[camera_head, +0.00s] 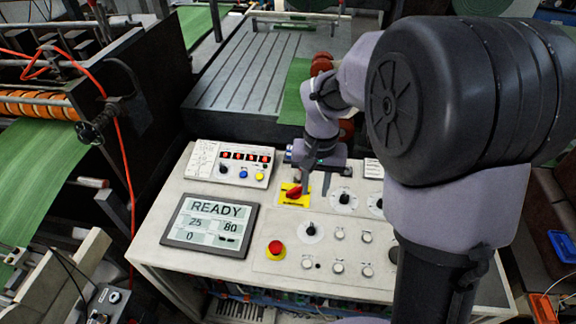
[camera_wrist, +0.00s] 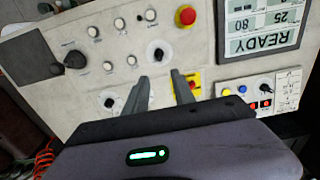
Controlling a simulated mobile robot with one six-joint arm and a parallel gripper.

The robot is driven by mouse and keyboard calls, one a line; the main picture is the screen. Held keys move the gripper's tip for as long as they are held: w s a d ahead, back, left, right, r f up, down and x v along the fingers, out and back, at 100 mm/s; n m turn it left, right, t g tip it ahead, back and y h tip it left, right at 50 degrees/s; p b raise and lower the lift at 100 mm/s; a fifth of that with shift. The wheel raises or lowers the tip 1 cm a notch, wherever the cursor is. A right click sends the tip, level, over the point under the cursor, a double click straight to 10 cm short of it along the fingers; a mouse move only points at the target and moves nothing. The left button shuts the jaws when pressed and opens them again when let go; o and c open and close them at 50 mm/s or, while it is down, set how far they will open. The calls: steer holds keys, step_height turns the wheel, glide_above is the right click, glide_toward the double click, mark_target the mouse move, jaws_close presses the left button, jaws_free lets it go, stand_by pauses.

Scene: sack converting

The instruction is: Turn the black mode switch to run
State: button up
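The control panel (camera_head: 205,268) carries several black rotary switches, and their labels are too small to read. One black switch (camera_head: 309,229) on a round white dial stands right of the red stop button; it also shows in the wrist view (camera_wrist: 157,54), beyond my fingertips. Another black knob (camera_head: 344,198) sits farther back, also visible in the wrist view (camera_wrist: 110,101). A larger black knob (camera_wrist: 73,60) is at the left in the wrist view. My gripper (camera_wrist: 161,77) is open and empty above the panel; in the head view it hangs near the red-and-yellow switch (camera_head: 293,194).
A red stop button (camera_head: 276,250) and a READY display (camera_head: 210,224) are on the panel. A raised box with lights and buttons (camera_head: 230,163) stands at its back left. Small white buttons (camera_head: 338,268) lie in front. My arm covers the panel's right side in the head view.

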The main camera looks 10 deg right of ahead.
mark_target(311, 227)
step_height(311, 227, down, 18)
steer(key=b, duration=0.4)
steer(key=shift+d+r, duration=0.15)
steer(key=shift+r, duration=0.1)
jaws_close()
